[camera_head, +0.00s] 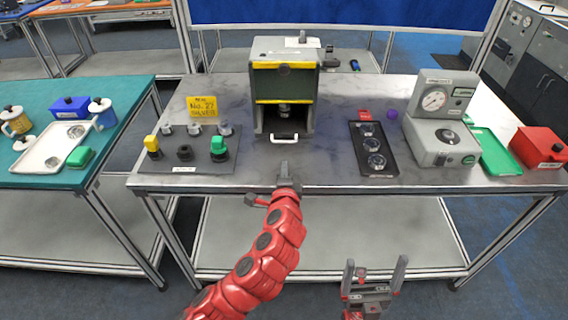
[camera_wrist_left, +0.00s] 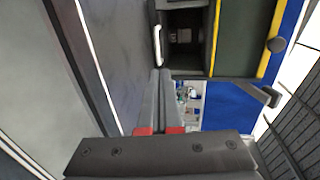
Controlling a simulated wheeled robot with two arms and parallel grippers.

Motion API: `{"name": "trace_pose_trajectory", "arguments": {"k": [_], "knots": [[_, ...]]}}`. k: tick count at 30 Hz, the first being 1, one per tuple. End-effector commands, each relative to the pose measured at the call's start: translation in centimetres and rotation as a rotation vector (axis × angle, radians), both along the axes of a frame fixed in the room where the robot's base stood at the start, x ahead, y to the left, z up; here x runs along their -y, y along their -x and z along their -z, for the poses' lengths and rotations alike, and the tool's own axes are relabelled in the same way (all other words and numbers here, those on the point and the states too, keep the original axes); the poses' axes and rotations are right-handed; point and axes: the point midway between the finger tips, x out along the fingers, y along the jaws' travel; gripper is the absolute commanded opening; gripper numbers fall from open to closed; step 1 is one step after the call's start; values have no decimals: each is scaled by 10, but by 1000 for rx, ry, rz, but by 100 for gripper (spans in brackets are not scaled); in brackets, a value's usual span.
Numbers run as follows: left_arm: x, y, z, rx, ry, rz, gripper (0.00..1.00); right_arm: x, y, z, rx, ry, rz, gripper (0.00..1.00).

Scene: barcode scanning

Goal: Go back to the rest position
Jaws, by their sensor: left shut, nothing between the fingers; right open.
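My left gripper (camera_head: 286,178) is at the end of the red arm, over the front edge of the grey table (camera_head: 340,178). It is shut and empty, and its fingers point at the white handle (camera_head: 284,138) of the grey and yellow machine (camera_head: 287,85). The left wrist view shows the shut fingers (camera_wrist_left: 160,100) with the handle (camera_wrist_left: 157,45) just past their tips; I cannot tell whether they touch. My right gripper (camera_head: 374,278) is low in front of the table, open and empty, with its fingers pointing up.
A button panel (camera_head: 190,160) stands left of the machine. A black tray (camera_head: 374,150), a gauge device (camera_head: 440,120), a green tray (camera_head: 498,150) and a red box (camera_head: 538,146) stand to the right. A teal table (camera_head: 40,185) is at the left. The floor in front is clear.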

Motion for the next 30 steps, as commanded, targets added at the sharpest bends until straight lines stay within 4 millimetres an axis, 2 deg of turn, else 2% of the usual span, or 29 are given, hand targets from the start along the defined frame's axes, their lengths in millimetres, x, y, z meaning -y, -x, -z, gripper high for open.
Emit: {"name": "trace_pose_trajectory", "arguments": {"k": [6, 13, 17, 20, 22, 25, 30], "knots": [[0, 12, -1, -1, -2, 0, 0, 0, 0, 3, 0, 0, 0, 100], [2, 11, 4, 5, 26, 26, 0, 0, 0, 3, 0, 0, 0, 100], [13, 9, 15, 42, 139, 135, 0, 0, 0, 3, 0, 0, 0, 100], [23, 15, 22, 92, 295, 258, 0, 0, 0, 3, 0, 0, 0, 100], [26, 25, 22, 133, 421, 341, 0, 0, 0, 3, 0, 0, 0, 100], [25, 45, 12, 214, 614, 457, 0, 0, 0, 3, 0, 0, 0, 100], [-2, 95, -18, 400, 935, 625, 0, 0, 0, 3, 0, 0, 0, 100]]}}
